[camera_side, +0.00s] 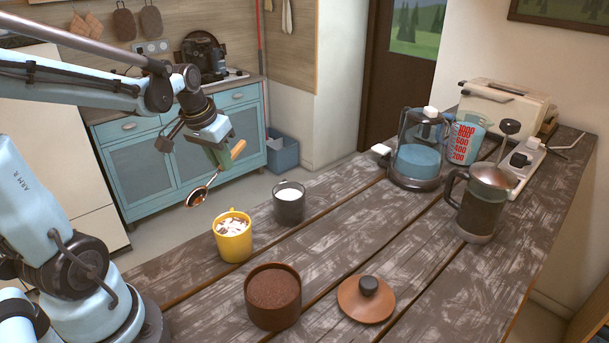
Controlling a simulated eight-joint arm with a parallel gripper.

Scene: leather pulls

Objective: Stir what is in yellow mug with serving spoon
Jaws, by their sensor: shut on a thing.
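The yellow mug (233,241) stands upright near the left edge of the wooden counter. It holds a pale content with brown bits on top. The serving spoon (198,195) has a dark bowl and a wooden handle. My gripper (223,157) is shut on the spoon's handle and holds it in the air, above and to the left of the mug. The spoon is tilted, with its bowl down and to the left. The bowl is apart from the mug. The gripper's fingertips are small and partly hidden by the handle.
A dark grey cup (289,207) with white content stands close behind the mug. A brown canister (273,299) and its lid (366,300) lie in front. A French press (482,205), a glass kettle (417,154) and a measuring jug (466,138) stand to the right. The counter's middle is clear.

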